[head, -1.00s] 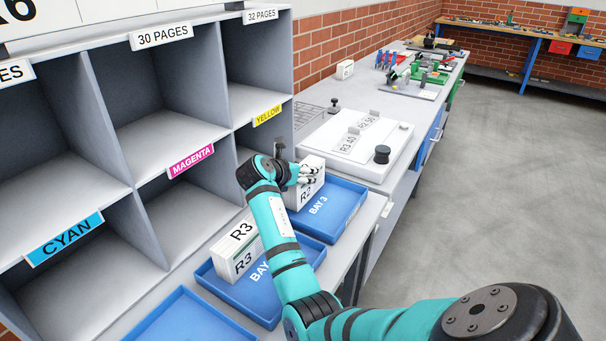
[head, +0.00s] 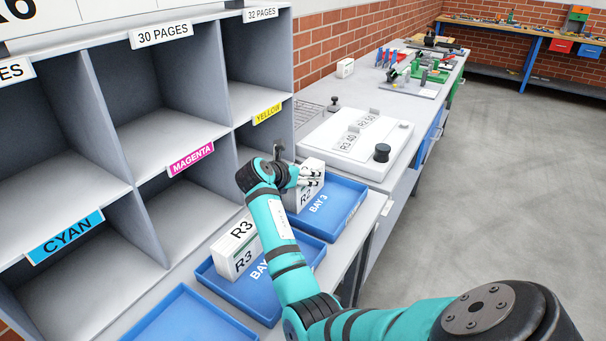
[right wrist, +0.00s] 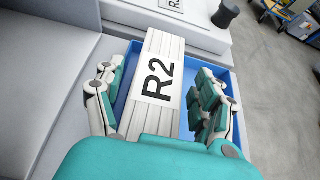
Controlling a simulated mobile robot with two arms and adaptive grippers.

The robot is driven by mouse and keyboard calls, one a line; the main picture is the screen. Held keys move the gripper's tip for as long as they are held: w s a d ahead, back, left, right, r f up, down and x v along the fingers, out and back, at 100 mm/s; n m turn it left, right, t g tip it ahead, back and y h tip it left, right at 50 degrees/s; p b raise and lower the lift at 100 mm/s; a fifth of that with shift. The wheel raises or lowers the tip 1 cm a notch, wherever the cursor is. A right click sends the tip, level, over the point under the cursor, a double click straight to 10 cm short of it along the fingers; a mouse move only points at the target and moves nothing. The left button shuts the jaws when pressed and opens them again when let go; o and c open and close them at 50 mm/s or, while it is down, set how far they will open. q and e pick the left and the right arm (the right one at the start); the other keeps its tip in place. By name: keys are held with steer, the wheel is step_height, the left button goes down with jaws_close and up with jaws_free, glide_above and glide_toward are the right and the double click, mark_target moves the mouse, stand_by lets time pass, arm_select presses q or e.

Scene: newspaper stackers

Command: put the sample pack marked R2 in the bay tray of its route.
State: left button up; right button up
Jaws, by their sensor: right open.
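The sample pack marked R2 (head: 306,197) stands in the blue BAY 3 tray (head: 345,190), at its left side. The pack also shows in the right wrist view (right wrist: 166,50), with its R2 label facing the camera. My right gripper (head: 309,173) is at the pack's upper part and hides some of it in the head view. In the right wrist view my right gripper (right wrist: 160,82) is open, with its fingers on either side of the pack. My left gripper is not in view.
A pack marked R3 (head: 237,245) stands in the neighbouring blue tray (head: 213,277), whose label is partly hidden by my arm. Another blue tray (head: 185,318) is in front. Grey pigeonholes (head: 165,135) rise at left. A white unit (head: 345,155) with cards reading R3 40 and R2 50 stands behind BAY 3.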

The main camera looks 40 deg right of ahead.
steer(key=v, duration=1.1)
steer(key=shift+a+r, duration=0.2)
steer(key=shift+s, duration=0.1)
